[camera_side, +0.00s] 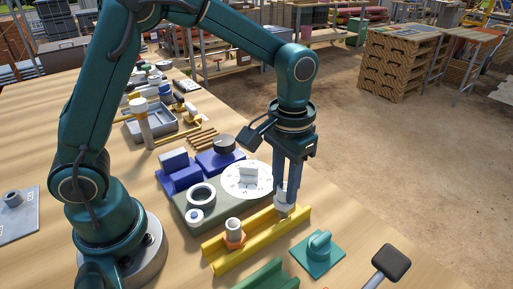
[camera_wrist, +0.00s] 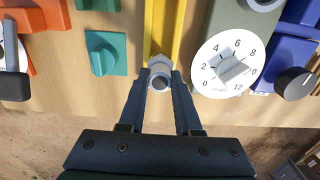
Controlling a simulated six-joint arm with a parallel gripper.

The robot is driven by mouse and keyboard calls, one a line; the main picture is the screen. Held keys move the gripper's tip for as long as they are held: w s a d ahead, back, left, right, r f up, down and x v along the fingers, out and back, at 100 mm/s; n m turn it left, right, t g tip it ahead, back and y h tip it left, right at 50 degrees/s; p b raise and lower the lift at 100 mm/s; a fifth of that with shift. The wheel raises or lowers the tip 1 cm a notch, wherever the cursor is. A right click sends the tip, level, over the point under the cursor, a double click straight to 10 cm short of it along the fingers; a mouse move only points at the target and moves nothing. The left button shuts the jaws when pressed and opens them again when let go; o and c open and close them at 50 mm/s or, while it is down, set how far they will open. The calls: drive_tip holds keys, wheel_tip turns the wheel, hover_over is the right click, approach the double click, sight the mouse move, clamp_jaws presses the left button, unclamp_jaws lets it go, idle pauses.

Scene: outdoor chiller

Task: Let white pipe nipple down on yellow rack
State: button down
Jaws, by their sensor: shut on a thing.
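My gripper (camera_side: 284,203) is shut on the white pipe nipple (camera_wrist: 159,66), a short hollow piece with a hex collar. In the side view the lower part of the nipple (camera_side: 282,213) shows below my fingertips, at the right end of the yellow rack (camera_side: 262,244). The yellow rack (camera_wrist: 178,32) has two long parallel rails, and in the wrist view the nipple is over its near end. I cannot tell whether the nipple touches the rails. Another pale pipe piece (camera_side: 233,225) with an orange hex collar stands upright on the rack, left of my gripper.
A green-grey panel with a white numbered dial (camera_side: 247,179) stands close behind the rack. A teal block with a knob (camera_side: 318,251) is in front of it on the right. A green channel piece (camera_side: 266,277) and a dark-headed tool (camera_side: 391,262) lie nearer the front.

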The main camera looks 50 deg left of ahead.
sight(285, 186)
drive_tip(key=shift+f, duration=0.15)
drive_tip(key=shift+f, duration=0.7)
drive_tip(key=shift+f, duration=0.15)
drive_tip(key=shift+c, duration=0.2)
unclamp_jaws()
idle(0.3)
drive_tip(key=shift+r, duration=3.5)
